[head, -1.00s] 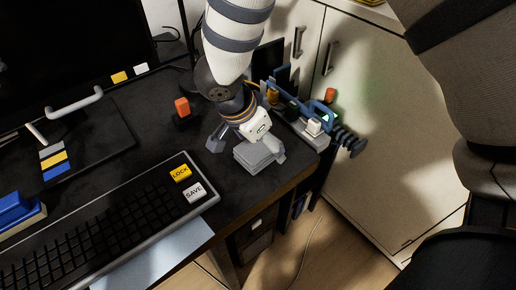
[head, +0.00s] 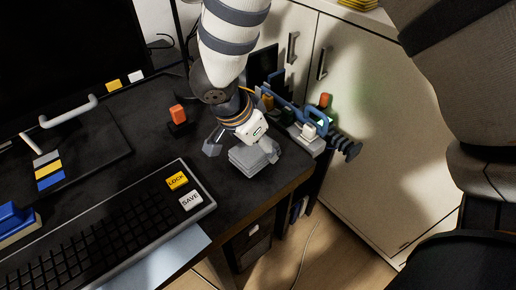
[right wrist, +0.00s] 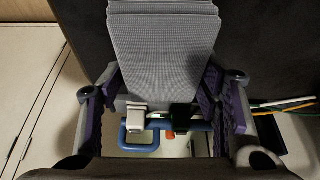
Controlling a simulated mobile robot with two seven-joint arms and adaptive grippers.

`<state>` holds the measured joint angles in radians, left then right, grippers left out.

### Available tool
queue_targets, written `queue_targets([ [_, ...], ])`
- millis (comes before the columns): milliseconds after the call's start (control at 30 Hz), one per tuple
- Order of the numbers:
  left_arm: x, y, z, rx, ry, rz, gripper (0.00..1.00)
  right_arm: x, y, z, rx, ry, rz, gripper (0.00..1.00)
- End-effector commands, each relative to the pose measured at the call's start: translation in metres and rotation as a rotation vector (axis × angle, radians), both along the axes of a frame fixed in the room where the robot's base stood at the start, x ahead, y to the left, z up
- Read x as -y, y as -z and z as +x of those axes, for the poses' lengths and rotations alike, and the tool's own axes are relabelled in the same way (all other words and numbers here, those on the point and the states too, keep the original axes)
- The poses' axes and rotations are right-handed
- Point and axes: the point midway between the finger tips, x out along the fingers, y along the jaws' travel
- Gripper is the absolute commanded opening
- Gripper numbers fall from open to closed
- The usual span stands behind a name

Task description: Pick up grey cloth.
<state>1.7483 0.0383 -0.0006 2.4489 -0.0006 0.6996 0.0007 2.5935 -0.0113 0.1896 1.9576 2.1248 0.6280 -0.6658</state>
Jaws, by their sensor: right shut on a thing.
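The grey cloth (head: 250,161) is a folded, layered stack on the dark desk, near its right corner. It also fills the upper middle of the right wrist view (right wrist: 163,55). My right gripper (head: 242,150) reaches down over the cloth, with one finger on its left side and one on its right. In the right wrist view the fingers of my right gripper (right wrist: 163,108) flank the cloth, and it is shut on it. The cloth appears still at desk height. My left gripper is out of view.
A keyboard (head: 95,225) with yellow LOCK and white SAVE keys lies left of the cloth. An orange-topped switch (head: 178,115) stands behind it. A blue-handled device (head: 308,125) is close by on the right. White cabinet doors (head: 375,120) stand beyond the desk edge.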

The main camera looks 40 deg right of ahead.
Motion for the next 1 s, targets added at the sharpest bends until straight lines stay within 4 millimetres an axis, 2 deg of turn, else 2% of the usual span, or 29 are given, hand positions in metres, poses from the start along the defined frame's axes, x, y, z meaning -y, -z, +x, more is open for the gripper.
queue_targets([
  [33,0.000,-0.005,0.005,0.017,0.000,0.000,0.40,0.000,-0.017,0.002,0.012,0.002,0.004,0.31],
  [67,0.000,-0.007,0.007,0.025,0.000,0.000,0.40,0.000,-0.025,0.000,0.013,0.002,0.004,0.31],
  [267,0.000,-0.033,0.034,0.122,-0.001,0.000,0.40,-0.006,-0.086,-0.047,0.030,-0.001,0.003,0.31],
  [300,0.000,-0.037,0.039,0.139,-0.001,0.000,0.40,-0.007,-0.093,-0.060,0.026,-0.003,0.002,0.31],
  [433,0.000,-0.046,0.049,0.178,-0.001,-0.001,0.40,-0.011,-0.106,-0.098,0.022,-0.003,0.000,0.31],
  [600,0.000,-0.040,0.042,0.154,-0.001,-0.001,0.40,-0.016,-0.111,-0.129,0.004,-0.002,0.002,0.31],
  [733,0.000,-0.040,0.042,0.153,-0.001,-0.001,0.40,-0.016,-0.114,-0.138,0.002,-0.001,-0.001,0.31],
  [967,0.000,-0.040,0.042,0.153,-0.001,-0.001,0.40,-0.016,-0.115,-0.139,0.003,0.000,-0.001,0.31],
  [1000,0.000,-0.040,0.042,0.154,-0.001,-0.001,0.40,-0.016,-0.115,-0.139,0.003,0.000,-0.001,0.53],
])
